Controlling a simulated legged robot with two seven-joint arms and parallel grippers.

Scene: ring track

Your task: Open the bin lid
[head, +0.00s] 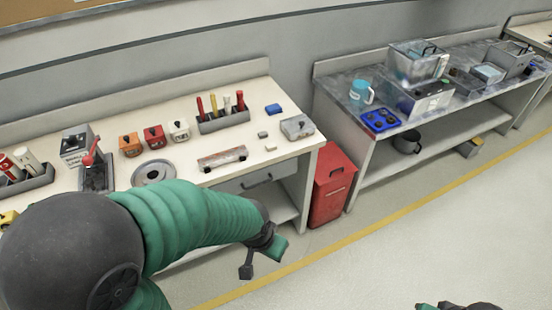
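A red bin (328,203) stands on the floor in the gap between two workbenches. Its red lid (336,160) appears to be down, with a handle-like slot near the top of the front face. My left arm, in a green sleeve, reaches in from the left. My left gripper (263,258) is in front of the left bench, left of and nearer than the bin, not touching it. Its two fingers are spread apart with nothing between them. My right gripper (456,306) shows only as a sliver at the bottom edge, so its fingers cannot be made out.
The left bench (232,173) holds tools, small coloured boxes and a drawer beside the bin. The right bench (335,90) carries a blue mug (361,92), a blue tray (380,120) and crates. A dark pot (407,142) sits on its lower shelf. The floor in front is clear.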

